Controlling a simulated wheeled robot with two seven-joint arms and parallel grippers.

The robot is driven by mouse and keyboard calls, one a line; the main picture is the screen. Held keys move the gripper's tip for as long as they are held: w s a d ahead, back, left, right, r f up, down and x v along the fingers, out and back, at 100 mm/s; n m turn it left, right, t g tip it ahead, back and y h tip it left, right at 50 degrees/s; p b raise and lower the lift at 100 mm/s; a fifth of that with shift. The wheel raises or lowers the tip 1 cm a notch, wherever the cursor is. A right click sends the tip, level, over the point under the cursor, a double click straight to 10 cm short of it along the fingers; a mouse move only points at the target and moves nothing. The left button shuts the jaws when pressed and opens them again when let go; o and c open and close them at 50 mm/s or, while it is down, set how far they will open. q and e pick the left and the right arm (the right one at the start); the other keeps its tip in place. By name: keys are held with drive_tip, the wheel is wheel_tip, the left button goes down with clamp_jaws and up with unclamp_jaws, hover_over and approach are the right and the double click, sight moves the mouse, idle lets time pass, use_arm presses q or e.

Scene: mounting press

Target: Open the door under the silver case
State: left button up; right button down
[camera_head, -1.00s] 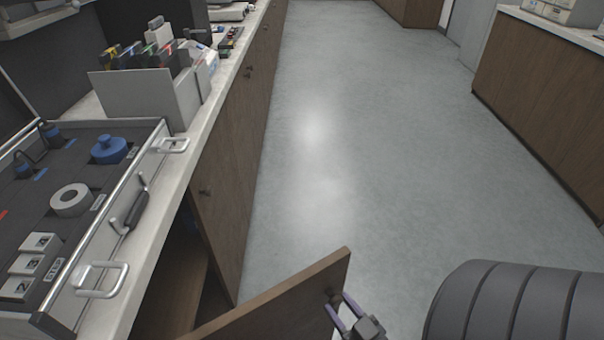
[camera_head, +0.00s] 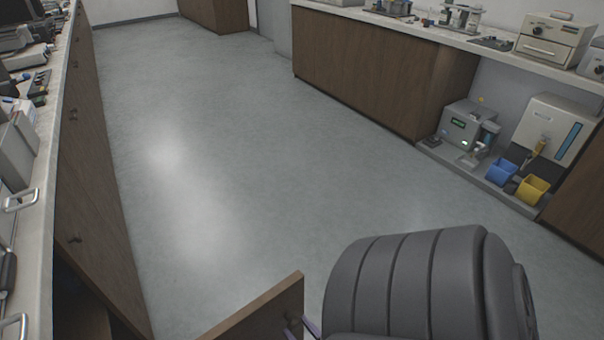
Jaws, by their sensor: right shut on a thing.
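The wooden door (camera_head: 272,314) stands swung out from the cabinet on the left, at the bottom of the view. A dark cabinet opening (camera_head: 82,312) shows beside it. My right gripper (camera_head: 300,326) is at the door's outer edge, shut on its small handle; the fingers are mostly cut off by the bottom edge. The silver case sits on the counter above. Only its right side shows at the left edge, with metal handles and a dark latch (camera_head: 8,272). My left gripper is out of view.
A closed cabinet door with a small knob (camera_head: 76,239) lies beyond the opening. The grey floor (camera_head: 220,150) is clear between the counters. Across the aisle, machines (camera_head: 468,128) with blue and yellow bins (camera_head: 533,188) stand on a low shelf.

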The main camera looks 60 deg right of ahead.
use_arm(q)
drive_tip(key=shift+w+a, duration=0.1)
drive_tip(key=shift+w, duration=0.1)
use_arm(e)
drive_tip(key=shift+c, duration=1.6)
unclamp_jaws()
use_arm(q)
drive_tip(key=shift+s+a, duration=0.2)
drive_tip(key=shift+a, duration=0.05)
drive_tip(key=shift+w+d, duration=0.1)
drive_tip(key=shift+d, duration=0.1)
use_arm(e)
drive_tip(key=v, duration=1)
drive_tip(key=shift+a, duration=0.1)
